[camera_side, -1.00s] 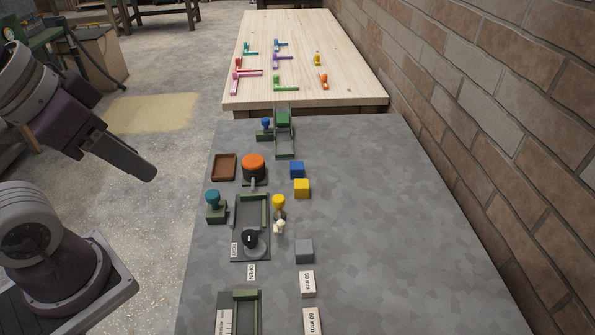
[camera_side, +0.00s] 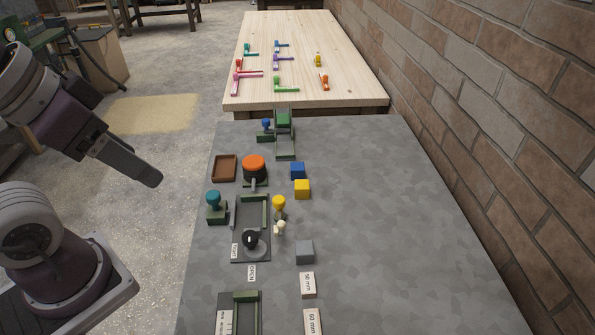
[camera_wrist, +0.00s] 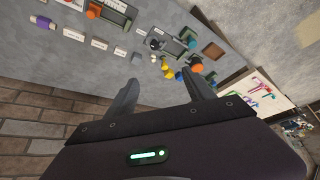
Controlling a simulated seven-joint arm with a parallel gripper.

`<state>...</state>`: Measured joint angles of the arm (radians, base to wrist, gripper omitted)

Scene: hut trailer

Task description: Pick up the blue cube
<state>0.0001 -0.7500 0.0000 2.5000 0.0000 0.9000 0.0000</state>
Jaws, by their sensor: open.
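The blue cube (camera_side: 297,170) sits on the grey table, just behind a yellow cube (camera_side: 302,189) and right of an orange-topped round button (camera_side: 254,166). In the wrist view a small blue shape (camera_wrist: 179,75), likely the cube, shows between the fingers but farther off. My gripper (camera_side: 153,179) is left of the table in the side view, well away from the cube. In the wrist view my gripper (camera_wrist: 163,88) is open with its two fingers apart and nothing between them.
A brown tray (camera_side: 224,168), a teal knob (camera_side: 213,202), a yellow knob (camera_side: 279,203) and a green fixture (camera_side: 284,135) stand near the cubes. A grey cube (camera_side: 304,252) lies nearer. The table's right side is clear, beside a brick wall (camera_side: 500,120).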

